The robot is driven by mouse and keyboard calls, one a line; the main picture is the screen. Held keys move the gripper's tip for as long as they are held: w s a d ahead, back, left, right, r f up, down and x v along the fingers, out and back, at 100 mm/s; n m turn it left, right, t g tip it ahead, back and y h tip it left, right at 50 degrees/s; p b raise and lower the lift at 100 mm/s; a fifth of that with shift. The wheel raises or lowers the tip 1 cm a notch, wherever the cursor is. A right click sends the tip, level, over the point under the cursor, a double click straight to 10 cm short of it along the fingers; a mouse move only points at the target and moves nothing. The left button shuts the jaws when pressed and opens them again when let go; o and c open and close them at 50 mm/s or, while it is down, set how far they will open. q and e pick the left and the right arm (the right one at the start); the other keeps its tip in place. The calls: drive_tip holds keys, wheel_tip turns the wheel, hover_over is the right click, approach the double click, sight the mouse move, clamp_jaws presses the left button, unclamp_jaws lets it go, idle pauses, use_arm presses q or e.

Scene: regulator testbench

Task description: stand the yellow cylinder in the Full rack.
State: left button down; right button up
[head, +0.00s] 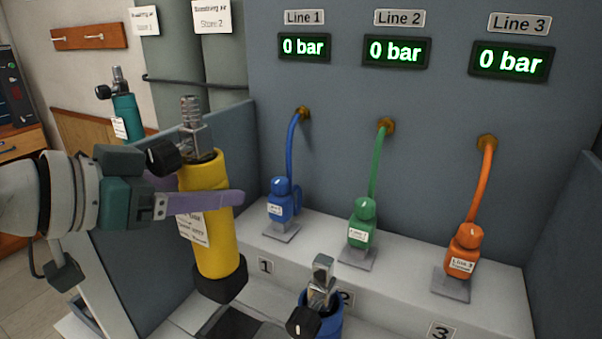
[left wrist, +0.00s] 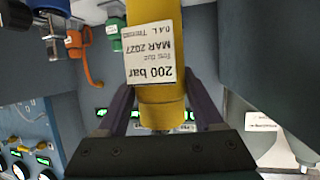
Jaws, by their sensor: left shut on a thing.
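The yellow cylinder (head: 215,245) is upright with a slight tilt, black foot down and metal valve with black knob on top. My left gripper (head: 205,203) is shut around its body, one purple finger crossing in front. The cylinder hangs in front of the bench, its foot above a dark square opening near the label 1. In the left wrist view, the yellow body (left wrist: 161,100) sits between both fingers (left wrist: 162,110), its white label reading 200 bar. No rack marked Full can be made out. My right gripper is not in view.
A blue cylinder (head: 322,325) stands at the front near label 2. Blue (head: 279,207), green (head: 362,232) and orange (head: 464,262) hose connectors sit on the bench ledge. A teal cylinder (head: 127,118) stands behind a grey side panel (head: 225,135). Three displays read 0 bar.

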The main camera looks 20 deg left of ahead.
use_arm(q)
drive_tip(key=shift+r, duration=0.3)
